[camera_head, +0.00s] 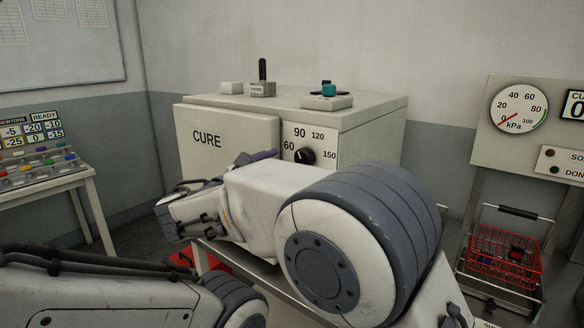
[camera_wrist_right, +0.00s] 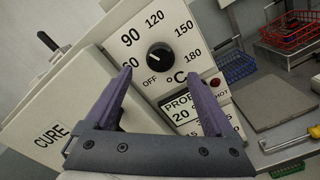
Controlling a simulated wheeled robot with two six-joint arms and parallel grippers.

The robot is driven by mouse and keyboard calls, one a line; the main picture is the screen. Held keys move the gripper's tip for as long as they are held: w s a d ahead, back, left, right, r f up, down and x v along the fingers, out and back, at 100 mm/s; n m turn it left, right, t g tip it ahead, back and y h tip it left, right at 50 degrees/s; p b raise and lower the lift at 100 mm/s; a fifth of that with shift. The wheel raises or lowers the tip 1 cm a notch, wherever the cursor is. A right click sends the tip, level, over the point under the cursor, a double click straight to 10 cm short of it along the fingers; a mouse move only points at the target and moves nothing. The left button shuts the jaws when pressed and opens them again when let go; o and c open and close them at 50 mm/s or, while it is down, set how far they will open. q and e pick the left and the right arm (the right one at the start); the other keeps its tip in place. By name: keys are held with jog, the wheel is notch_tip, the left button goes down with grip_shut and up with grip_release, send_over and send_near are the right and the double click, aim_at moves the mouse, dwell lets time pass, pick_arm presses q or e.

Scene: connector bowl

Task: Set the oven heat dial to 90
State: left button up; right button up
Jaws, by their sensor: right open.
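The black oven heat dial (camera_head: 305,156) is on the white front panel of the CURE oven (camera_head: 370,112). The dial also shows in the right wrist view (camera_wrist_right: 160,57), ringed by OFF, 60, 90, 120, 150 and 180. Its white mark points to the left side, near 60 and 90; the exact setting is too small to read. My right gripper (camera_wrist_right: 158,76) is open and empty, its purple fingers spread to either side below the dial in that view, apart from it. In the head view my right arm hides the lower panel. My left gripper is not in view.
Small items, including a black-handled switch (camera_head: 262,82) and a teal-knobbed block (camera_head: 328,97), stand on the oven. A kPa gauge (camera_head: 519,108) is at the right, above a red wire basket (camera_head: 505,256). A button table (camera_head: 45,176) stands at the left.

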jog(key=v, duration=0.4)
jog(key=shift+s, duration=0.1)
jog(key=s+d+f+m+g+y+p, duration=0.3)
jog(key=s+d+f+m+g+y, duration=0.1)
jog(key=s+d+f+g, duration=0.6)
jog(key=s+f+m+g+y+p, duration=0.1)
jog(key=s+f+m+g+y, duration=0.1)
jog(key=s, duration=0.8)
jog(key=s+f+m+g+y+p, duration=0.1)
jog(key=s+f+m+y, duration=0.4)
jog(key=s, duration=0.6)
jog(key=d+f+m+g, duration=0.1)
jog(key=m, duration=0.1)
jog(key=shift+m+g+y, duration=0.3)
jog(key=shift+m, duration=0.1)
jog(key=shift+s, duration=0.1)
